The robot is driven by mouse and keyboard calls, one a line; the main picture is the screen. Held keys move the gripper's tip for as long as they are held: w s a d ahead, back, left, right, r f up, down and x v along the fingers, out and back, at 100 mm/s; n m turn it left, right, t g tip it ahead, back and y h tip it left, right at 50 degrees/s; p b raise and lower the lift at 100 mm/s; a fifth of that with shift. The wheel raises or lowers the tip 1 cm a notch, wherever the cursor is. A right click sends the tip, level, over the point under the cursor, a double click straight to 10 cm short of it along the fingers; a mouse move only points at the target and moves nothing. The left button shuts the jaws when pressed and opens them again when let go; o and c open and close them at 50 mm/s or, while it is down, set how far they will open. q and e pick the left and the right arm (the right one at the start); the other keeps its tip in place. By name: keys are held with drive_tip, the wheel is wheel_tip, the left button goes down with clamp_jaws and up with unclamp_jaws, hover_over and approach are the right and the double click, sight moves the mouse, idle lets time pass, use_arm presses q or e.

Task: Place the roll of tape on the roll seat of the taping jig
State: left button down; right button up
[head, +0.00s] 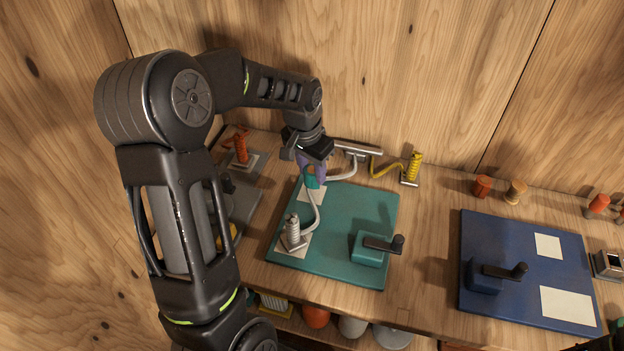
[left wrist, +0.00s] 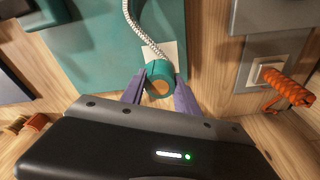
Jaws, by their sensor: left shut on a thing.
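My left gripper (head: 312,177) has purple fingers and is shut on a teal cylinder with a tan end face (left wrist: 160,78), over the far left of the teal board (head: 345,215). I cannot tell for sure that this cylinder is the roll of tape. A white pad (head: 306,196) lies on the board beneath it; contact is not clear. A pale braided cord (left wrist: 138,25) runs up to the cylinder. In the head view its other end is by a grey coil (head: 293,229) on a second pad. The roll seat is not clearly identifiable.
The teal board carries a block with a dark crank (head: 372,248). A blue board (head: 530,265) with another crank stands to the right. Orange (head: 241,148) and yellow (head: 413,166) coils stand behind. Small spools (head: 515,191) stand at the back right. Bare wood separates the boards.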

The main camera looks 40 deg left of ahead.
sight(312, 181)
use_arm(q)
drive_tip(key=shift+f, duration=1.9)
drive_tip(key=shift+f, duration=0.1)
drive_tip(key=c, duration=0.9)
unclamp_jaws()
drive_tip(key=r, duration=0.4)
drive_tip(key=s+r, duration=0.1)
drive_tip(key=r, duration=0.7)
drive_tip(key=shift+s+r, duration=0.1)
drive_tip(key=shift+s, duration=0.3)
